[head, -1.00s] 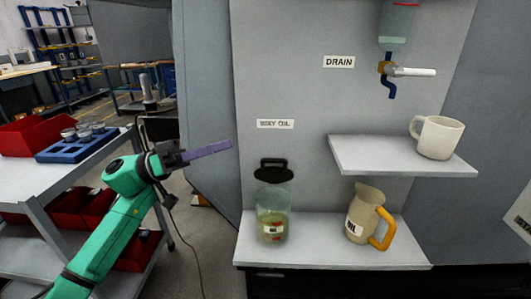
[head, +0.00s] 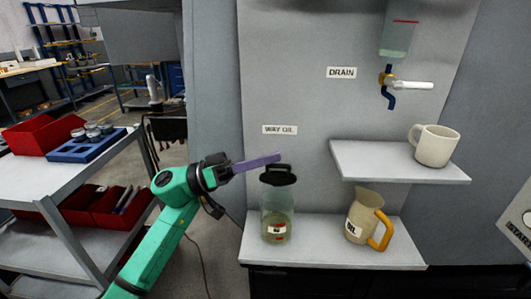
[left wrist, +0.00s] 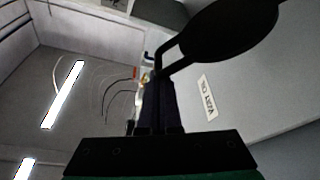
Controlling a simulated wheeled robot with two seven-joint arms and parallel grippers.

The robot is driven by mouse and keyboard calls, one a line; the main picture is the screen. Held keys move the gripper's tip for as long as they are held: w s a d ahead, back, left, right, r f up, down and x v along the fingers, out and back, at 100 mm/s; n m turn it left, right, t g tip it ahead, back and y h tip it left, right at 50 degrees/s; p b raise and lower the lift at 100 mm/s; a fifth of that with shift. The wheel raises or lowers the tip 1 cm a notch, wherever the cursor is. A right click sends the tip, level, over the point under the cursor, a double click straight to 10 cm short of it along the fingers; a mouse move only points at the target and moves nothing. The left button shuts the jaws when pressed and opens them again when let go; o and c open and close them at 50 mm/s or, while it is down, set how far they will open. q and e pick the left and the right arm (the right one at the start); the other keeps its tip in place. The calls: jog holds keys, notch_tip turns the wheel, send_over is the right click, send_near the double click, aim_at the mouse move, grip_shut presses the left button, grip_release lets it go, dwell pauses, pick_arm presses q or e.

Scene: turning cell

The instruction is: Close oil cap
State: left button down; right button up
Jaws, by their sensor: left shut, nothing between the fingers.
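The black oil cap (head: 278,177), with its loop handle, is at the mouth of a clear jar (head: 277,213) holding greenish oil, under the "WAY OIL" label. I cannot tell whether it is fully seated. My left gripper (head: 276,157) is shut and empty. Its purple fingers reach in from the left, just above the cap handle in the head view; whether they touch is unclear. In the left wrist view the cap (left wrist: 228,28) is a large dark disc, its handle close to the dark fingers (left wrist: 157,85). My right gripper is not in view.
The jar shares the lower shelf (head: 325,250) with an oil jug (head: 362,212). A mug (head: 434,146) stands on the upper shelf (head: 380,165) at right. A drain tap (head: 400,84) hangs above. A cart (head: 40,178) with red bins is at left.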

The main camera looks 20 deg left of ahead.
pick_arm(q)
jog(key=shift+s+f, duration=0.1)
jog(key=shift+s, duration=0.05)
jog(key=s+d+f+m+g+h+b, duration=0.1)
jog(key=s+f+m+g+b, duration=0.5)
jog(key=f+m+b, duration=0.4)
jog(key=shift+s+d+f+m+g+b, duration=0.25)
jog(key=shift+m+b, duration=0.45)
jog(key=shift+m, duration=2.2)
